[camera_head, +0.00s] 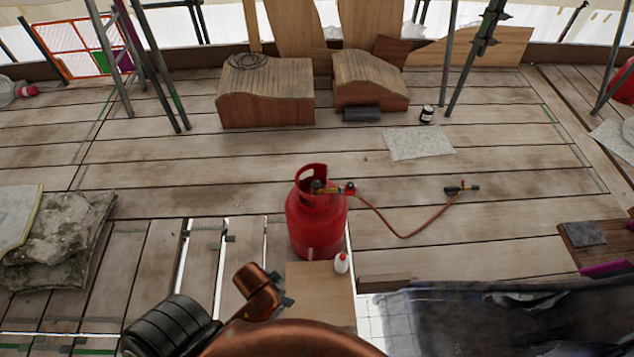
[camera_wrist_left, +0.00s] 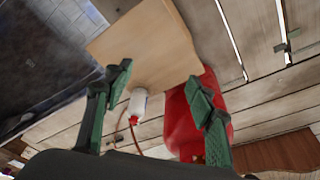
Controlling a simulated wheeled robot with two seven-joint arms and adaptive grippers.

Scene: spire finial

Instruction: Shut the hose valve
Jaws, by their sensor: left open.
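A red gas cylinder (camera_head: 316,222) stands upright mid-floor. On its top is a brass-coloured fitting (camera_head: 320,187) with a small red knob (camera_head: 350,188) on its right, where the orange hose (camera_head: 405,232) begins. The hose runs right to a dark torch-like end piece (camera_head: 461,188) on the planks. My left gripper (camera_head: 283,291) is low in front of the cylinder, beside a wooden board. In the left wrist view its fingers (camera_wrist_left: 160,86) are spread and empty, with the red cylinder (camera_wrist_left: 190,130) behind the right finger. The valve is not clear there. My right gripper is not in view.
A wooden board (camera_head: 318,282) lies before the cylinder, with a white red-capped bottle (camera_head: 341,263) on its right side. Gaps show between the left planks. A dark sheet (camera_head: 530,320) covers the lower right. Scaffold poles and wooden blocks (camera_head: 265,92) stand behind. Planks around the hose are clear.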

